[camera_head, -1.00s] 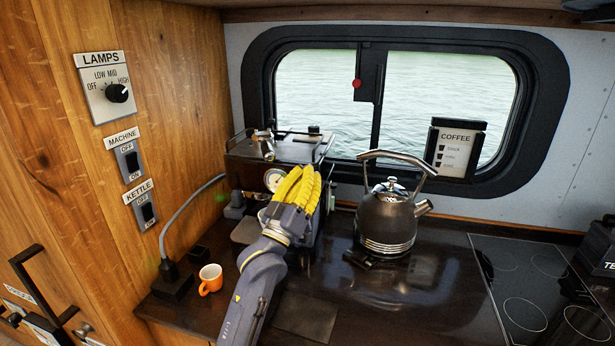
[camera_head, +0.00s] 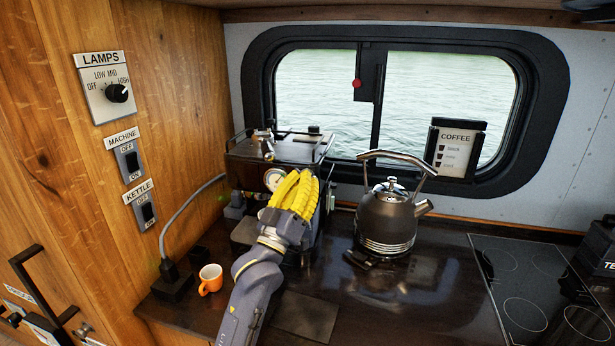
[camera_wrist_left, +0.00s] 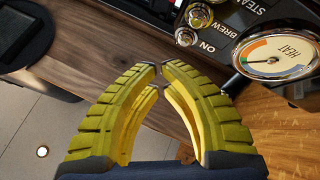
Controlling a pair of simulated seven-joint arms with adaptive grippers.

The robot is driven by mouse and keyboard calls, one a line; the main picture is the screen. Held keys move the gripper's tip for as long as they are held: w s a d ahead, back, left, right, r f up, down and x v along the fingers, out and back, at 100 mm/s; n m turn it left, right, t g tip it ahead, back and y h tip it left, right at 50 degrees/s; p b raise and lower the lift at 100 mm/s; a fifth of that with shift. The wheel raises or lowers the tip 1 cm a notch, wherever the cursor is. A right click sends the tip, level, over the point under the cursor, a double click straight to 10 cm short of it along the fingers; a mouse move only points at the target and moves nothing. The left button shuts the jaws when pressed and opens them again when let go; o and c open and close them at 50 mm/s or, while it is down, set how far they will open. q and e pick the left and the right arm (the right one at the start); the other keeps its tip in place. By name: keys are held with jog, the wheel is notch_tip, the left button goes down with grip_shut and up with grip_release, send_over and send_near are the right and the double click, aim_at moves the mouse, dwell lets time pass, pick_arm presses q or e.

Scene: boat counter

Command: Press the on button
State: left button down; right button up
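The coffee machine (camera_head: 285,148) stands on the dark counter under the window. In the left wrist view its panel shows a small silver button (camera_wrist_left: 186,37) beside the label ON. A second silver button (camera_wrist_left: 199,15) sits beside the label BREW, and a round HEAT gauge (camera_wrist_left: 278,56) is at the right. My left gripper (camera_head: 302,180) has yellow ribbed fingers and is in front of the machine, hiding part of its front. In the left wrist view the gripper (camera_wrist_left: 161,68) is shut and empty, its tips meeting just below and left of the ON button, apart from it. My right gripper is out of view.
A kettle (camera_head: 387,222) stands right of the machine, and a hob (camera_head: 540,285) lies farther right. An orange cup (camera_head: 210,279) is left of my arm. Wall switches for machine (camera_head: 130,161) and kettle (camera_head: 146,211) are at the left, below a lamps knob (camera_head: 117,93).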

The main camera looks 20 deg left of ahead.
pick_arm(q)
jog(key=shift+s, duration=2.4)
